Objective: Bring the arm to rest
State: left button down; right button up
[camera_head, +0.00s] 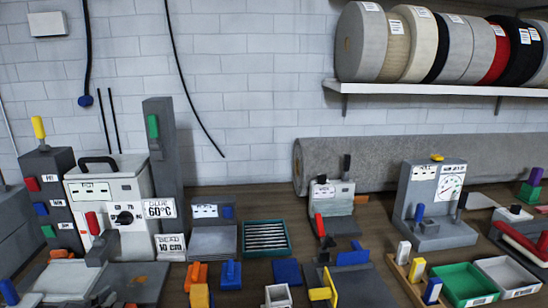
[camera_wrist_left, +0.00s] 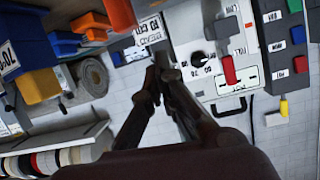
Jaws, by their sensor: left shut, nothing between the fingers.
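My left gripper (camera_wrist_left: 157,70) reaches up the middle of the left wrist view, its dark fingers shut together with nothing between them. That view is upside down. The fingertips overlap the picture near the black dial (camera_wrist_left: 197,58) of the white machine and its small label signs; I see no sure contact. In the head view the white machine (camera_head: 132,180) stands at the left with its 60°C sign (camera_head: 160,209). I cannot clearly pick the gripper out from the dark parts low in front of this machine. My right gripper is not in view.
The bench holds a dark control block (camera_head: 60,195), a green tray of rods (camera_head: 265,239), a gauge machine (camera_head: 436,205) and green and white bins (camera_head: 463,284). A grey rug roll (camera_head: 390,160) lies at the back. A shelf (camera_head: 420,89) carries several binding rolls.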

pick_arm(q)
jog(key=s+d+f+m+g, duration=0.1)
jog(key=s+d+f+g, duration=0.2)
jog(key=s+d+f, duration=0.35)
jog(key=s+d+f+g+h, duration=0.1)
jog(key=s+d+f+g, duration=0.25)
jog(key=s+f, duration=0.5)
jog(key=s+d+f+m+g, duration=0.1)
jog(key=s+d+f+g, duration=0.35)
jog(key=s, duration=0.55)
notch_tip(320, 180, down, 32)
jog(key=s+g+b, duration=0.1)
jog(key=s+b, duration=0.2)
jog(key=b, duration=0.1)
jog(key=s+a+f+g+b, duration=0.1)
jog(key=s+a+f+b, duration=0.1)
jog(key=s+f, duration=1.3)
notch_tip(320, 180, down, 2)
jog(key=shift+s+a+f, duration=0.25)
jog(key=shift+s+a, duration=0.1)
jog(key=shift+s, duration=0.05)
